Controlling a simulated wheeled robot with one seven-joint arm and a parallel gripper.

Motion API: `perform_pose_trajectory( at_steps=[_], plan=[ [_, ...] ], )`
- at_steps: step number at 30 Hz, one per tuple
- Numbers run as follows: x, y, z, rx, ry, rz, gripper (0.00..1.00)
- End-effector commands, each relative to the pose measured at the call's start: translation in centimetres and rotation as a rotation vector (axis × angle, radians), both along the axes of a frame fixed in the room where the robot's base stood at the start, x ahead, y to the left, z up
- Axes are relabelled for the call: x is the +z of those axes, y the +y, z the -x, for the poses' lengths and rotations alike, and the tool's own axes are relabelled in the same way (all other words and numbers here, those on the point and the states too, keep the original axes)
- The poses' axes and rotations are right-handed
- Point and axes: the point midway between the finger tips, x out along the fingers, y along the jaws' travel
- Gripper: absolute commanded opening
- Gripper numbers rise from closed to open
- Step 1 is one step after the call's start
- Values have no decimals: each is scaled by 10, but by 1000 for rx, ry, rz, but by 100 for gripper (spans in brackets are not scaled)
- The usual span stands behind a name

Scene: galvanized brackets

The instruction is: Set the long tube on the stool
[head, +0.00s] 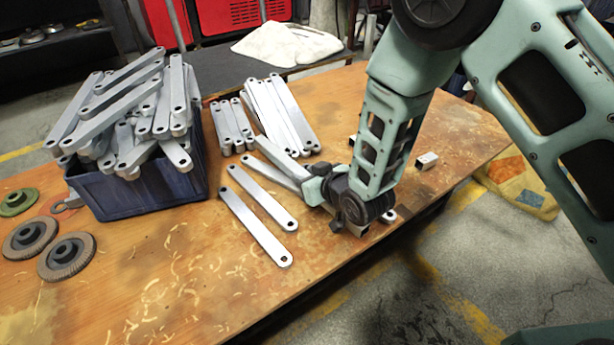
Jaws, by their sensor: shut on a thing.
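My gripper (338,206) is low over the right part of the wooden table, seen from behind and partly covered by its own wrist. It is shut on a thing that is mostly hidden. A pale metal end with a dark opening (364,231) shows just below the wrist and looks like the end of the long tube; its full length cannot be seen. A worn yellow seat with orange and blue patches (522,188), apparently the stool, stands beyond the table's right edge, partly behind my arm.
Flat galvanized brackets (258,228) lie left of my gripper, with more behind. A blue crate (150,193) heaped with brackets and several discs (68,257) are on the left. A short square tube piece (427,160) lies near the right edge. The table's front is clear.

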Motion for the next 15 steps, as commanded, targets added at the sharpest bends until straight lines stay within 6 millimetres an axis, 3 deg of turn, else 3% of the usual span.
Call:
perform_pose_trajectory(
  at_steps=[5, 6, 7, 15],
  plan=[
    [-4, 0, 0, 0, -2, -2, 0],
    [-3, 0, 0, 0, 0, 0, 41],
    [-3, 0, 0, 0, 0, 0, 50],
    [-3, 0, 0, 0, 1, 1, 52]
  ],
)
